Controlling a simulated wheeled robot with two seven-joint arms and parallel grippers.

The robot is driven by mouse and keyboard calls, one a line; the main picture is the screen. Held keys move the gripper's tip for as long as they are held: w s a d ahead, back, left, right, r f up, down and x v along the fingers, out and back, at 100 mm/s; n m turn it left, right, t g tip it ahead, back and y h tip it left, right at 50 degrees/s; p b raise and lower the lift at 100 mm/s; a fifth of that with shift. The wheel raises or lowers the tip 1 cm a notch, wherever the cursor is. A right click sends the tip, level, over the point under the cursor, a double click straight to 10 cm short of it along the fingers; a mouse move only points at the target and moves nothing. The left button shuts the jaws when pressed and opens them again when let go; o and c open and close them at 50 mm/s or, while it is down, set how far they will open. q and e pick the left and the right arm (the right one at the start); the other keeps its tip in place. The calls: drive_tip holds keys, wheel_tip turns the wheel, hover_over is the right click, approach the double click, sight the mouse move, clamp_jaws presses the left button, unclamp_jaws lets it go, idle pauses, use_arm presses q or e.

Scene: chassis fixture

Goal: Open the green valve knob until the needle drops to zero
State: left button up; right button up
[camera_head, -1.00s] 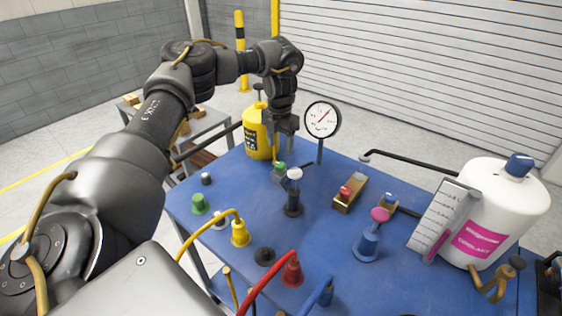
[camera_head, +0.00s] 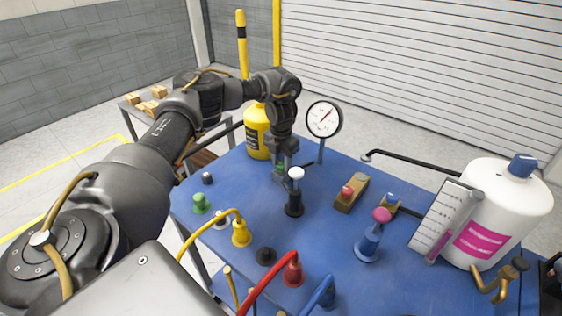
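The green valve knob (camera_head: 279,166) sits on a small grey valve near the far edge of the blue table, mostly hidden behind my gripper. My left gripper (camera_head: 284,167) points down right at the knob, its fingertips level with it. I cannot tell whether the fingers touch the knob or how far apart they are. The round pressure gauge (camera_head: 324,119) stands on a post just right of the gripper. Its red needle points to the upper right; the scale is too small to read. My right gripper is not in view.
A yellow bottle (camera_head: 257,132) stands close behind and left of the gripper. A black post with a white top (camera_head: 295,190) stands just in front. A red button on a wooden block (camera_head: 348,192) and a large white coolant jug (camera_head: 497,210) are to the right.

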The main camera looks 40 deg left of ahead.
use_arm(q)
drive_tip(key=c, duration=0.5)
drive_tip(key=shift+r+n+p, duration=0.15)
drive_tip(key=shift+n+p, duration=0.7)
drive_tip(key=shift+n, duration=0.35)
drive_tip(key=n+p, duration=0.2)
drive_tip(key=n, duration=0.2)
drive_tip(key=n+p, duration=0.3)
drive_tip(key=n, duration=0.2)
drive_tip(key=shift+n, duration=0.4)
drive_tip(key=n+p, duration=0.1)
drive_tip(key=n, duration=0.2)
drive_tip(key=shift+w+p, duration=0.1)
drive_tip(key=shift+p, duration=0.3)
drive_tip(key=shift+n+p, duration=0.35)
drive_tip(key=shift+n, duration=0.35)
